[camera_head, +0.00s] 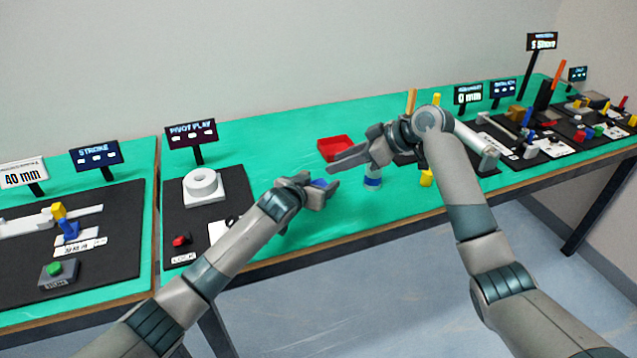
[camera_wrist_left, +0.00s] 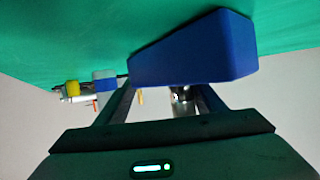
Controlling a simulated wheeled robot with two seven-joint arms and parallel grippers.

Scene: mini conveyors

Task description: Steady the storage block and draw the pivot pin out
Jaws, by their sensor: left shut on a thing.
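My left gripper (camera_head: 322,193) is shut on a blue block, which looks like the storage block (camera_head: 319,183), over the green table. In the left wrist view the block (camera_wrist_left: 195,50) is large at the fingertips, against the green surface; I cannot tell whether it rests on it. My right gripper (camera_head: 348,159) is above and to the right of the left one, its fingers pointing left. Its fingers overlap from this angle, so its opening is unclear. I see no pivot pin that I can make out in either view.
A red tray (camera_head: 335,147) lies behind the right gripper's fingers. The pivot play station with a white ring (camera_head: 203,183) is at left. Several small items crowd the far right. Green table behind the left gripper is clear.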

